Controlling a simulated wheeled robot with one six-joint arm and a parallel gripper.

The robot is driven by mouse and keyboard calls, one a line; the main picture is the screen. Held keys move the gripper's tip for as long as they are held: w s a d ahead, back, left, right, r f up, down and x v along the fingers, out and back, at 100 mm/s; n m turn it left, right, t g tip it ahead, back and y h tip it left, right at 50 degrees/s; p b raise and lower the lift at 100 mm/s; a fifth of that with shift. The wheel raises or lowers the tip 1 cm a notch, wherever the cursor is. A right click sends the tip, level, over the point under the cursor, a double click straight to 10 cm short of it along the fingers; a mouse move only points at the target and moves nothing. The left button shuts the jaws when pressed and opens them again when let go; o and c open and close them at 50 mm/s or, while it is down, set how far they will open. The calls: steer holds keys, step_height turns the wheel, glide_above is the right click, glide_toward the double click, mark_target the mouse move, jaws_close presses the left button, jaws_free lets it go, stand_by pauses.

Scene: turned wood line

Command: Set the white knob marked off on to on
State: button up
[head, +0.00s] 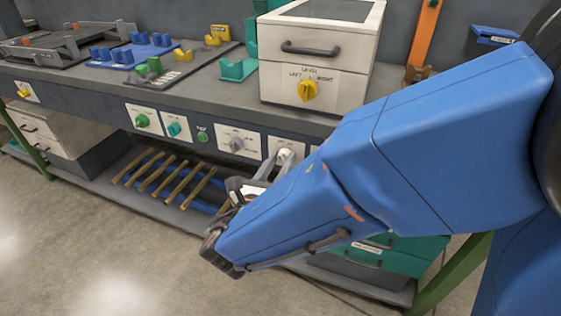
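The white knob (284,155) sits on a white plate on the dark front panel of the bench, below the white cabinet. Its marks are too small and too covered to read, so its setting cannot be told. My gripper (276,163) is at the knob, with its grey fingers reaching up to it from below. The fingers appear to be on either side of the knob, but whether they touch it cannot be told. My blue arm comes in from the right and hides the panel to the right of the knob.
Left along the panel are a grey knob (237,144), a small green button (202,137), a teal knob (174,129) and a green knob (142,120). A yellow knob (307,90) is on the white cabinet (275,78) above. Wooden rods (178,184) lie on the lower shelf.

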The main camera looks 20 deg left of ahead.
steer(key=shift+m, duration=0.3)
steer(key=m, duration=0.3)
steer(key=shift+m, duration=0.4)
steer(key=shift+d+m, duration=0.1)
steer(key=shift+m, duration=2.1)
steer(key=o, duration=1.1)
steer(key=shift+c, duration=0.2)
steer(key=shift+s, duration=0.1)
steer(key=s+a, duration=0.1)
steer(key=s, duration=1.6)
steer(key=shift+a, duration=0.15)
